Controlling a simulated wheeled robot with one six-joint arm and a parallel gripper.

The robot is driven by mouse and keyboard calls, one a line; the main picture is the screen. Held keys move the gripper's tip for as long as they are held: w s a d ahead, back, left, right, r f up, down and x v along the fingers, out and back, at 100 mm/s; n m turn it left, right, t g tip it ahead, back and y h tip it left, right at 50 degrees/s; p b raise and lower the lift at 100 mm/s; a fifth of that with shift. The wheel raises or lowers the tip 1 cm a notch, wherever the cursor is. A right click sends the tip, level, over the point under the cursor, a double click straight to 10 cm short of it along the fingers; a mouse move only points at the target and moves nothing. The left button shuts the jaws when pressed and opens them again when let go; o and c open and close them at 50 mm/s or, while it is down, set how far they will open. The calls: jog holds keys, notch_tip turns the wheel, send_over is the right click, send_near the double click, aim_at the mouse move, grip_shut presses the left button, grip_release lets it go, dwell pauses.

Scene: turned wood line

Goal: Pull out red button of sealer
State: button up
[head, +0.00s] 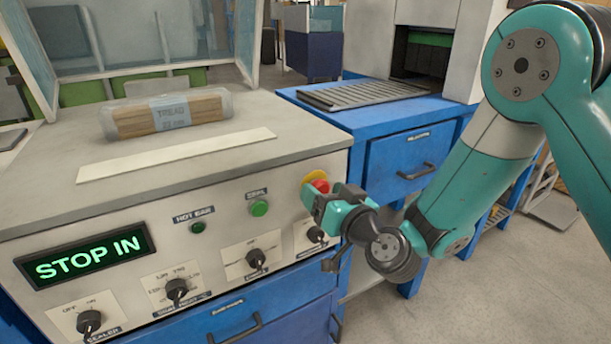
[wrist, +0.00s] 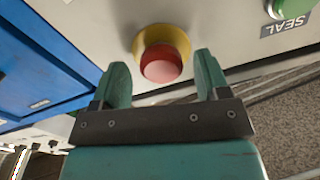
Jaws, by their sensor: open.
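The red button (head: 321,186) sits on a yellow ring (head: 314,177) at the right end of the sealer's front panel (head: 215,246). In the wrist view the red button (wrist: 160,64) shows between and just beyond the fingertips, with the yellow ring (wrist: 176,36) behind it. My gripper (head: 325,207) is open in front of the button; in the wrist view its teal fingers (wrist: 160,76) stand apart on either side. I cannot tell whether either finger touches it. The display reads "STOP IN" in green (head: 84,257).
A green seal button (head: 260,208) and several black knobs share the panel. A wrapped wood bundle (head: 166,114) lies on the sealer's top. A blue bench (head: 408,155) with a drawer and roller conveyor (head: 362,94) stands to the right. Grey floor is open at lower right.

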jog(key=shift+w+a, duration=0.2)
jog(key=shift+w, duration=0.1)
jog(key=shift+a, duration=0.1)
jog(key=c, duration=1.2)
jog(key=shift+s+f+b, duration=0.2)
jog(key=shift+f+b, duration=0.05)
jog(key=shift+b, duration=0.25)
grip_shut()
jog(key=shift+c, duration=0.4)
grip_release()
jog(key=shift+s+d+b, duration=0.45)
jog(key=shift+b, duration=0.4)
jog(key=shift+s+r, duration=0.1)
jog(key=shift+r, duration=0.05)
grip_shut()
grip_release()
jog(key=shift+d, duration=0.1)
jog(key=o, duration=1.3)
jog(key=shift+s, duration=0.1)
